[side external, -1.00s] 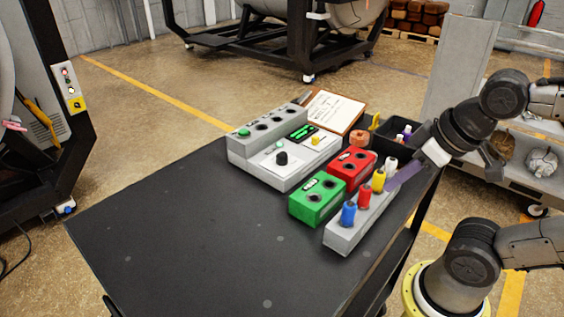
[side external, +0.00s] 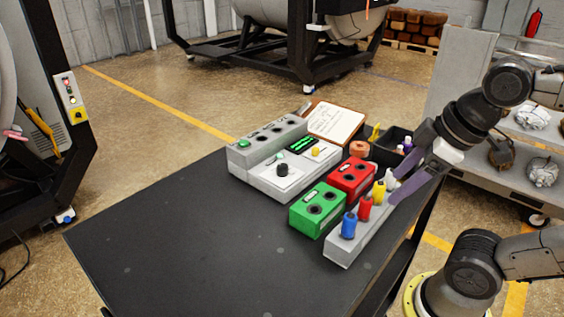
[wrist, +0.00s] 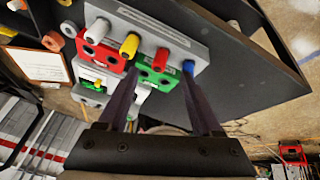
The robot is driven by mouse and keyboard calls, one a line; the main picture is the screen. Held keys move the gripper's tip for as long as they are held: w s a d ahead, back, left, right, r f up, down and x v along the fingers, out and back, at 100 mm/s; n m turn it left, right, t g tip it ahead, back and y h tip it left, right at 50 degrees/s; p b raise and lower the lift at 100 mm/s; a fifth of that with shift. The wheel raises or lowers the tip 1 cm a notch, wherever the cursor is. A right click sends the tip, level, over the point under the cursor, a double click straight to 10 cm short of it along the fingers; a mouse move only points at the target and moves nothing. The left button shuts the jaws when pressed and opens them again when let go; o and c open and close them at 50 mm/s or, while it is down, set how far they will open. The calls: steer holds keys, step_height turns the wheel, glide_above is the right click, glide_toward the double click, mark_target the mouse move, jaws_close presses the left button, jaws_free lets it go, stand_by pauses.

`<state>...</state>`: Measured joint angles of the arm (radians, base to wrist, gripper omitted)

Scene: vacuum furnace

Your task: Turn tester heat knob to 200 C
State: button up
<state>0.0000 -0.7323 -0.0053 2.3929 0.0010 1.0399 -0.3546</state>
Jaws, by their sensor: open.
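The tester is a pale grey box (side external: 262,183) on the dark table, with a black knob (side external: 283,170), a lit green display (side external: 302,144) and a yellow knob (side external: 316,150). The knob's setting is too small to read. My gripper (side external: 393,187) is open and empty at the table's right side, above the far end of the plug rack, well to the right of the tester. In the wrist view, my gripper (wrist: 160,78) points toward the colored plugs and boxes. The tester (wrist: 91,74) is partly hidden there, behind the red and green boxes, and its black knob cannot be made out.
A red box (side external: 351,177), a green box (side external: 318,209) and a grey rack (side external: 345,250) with several colored plugs stand between my gripper and the tester. A clipboard (side external: 337,120) and a black bin (side external: 388,157) are behind. The table's left and front are clear.

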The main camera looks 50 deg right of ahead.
steer(key=w+r+n+g, duration=0.3)
steer(key=w+r+n, duration=0.6)
steer(key=w+r, duration=0.3)
steer(key=n+g, duration=0.3)
glide_above(282, 166)
step_height(282, 166, down, 7)
step_height(282, 166, down, 14)
jaws_close()
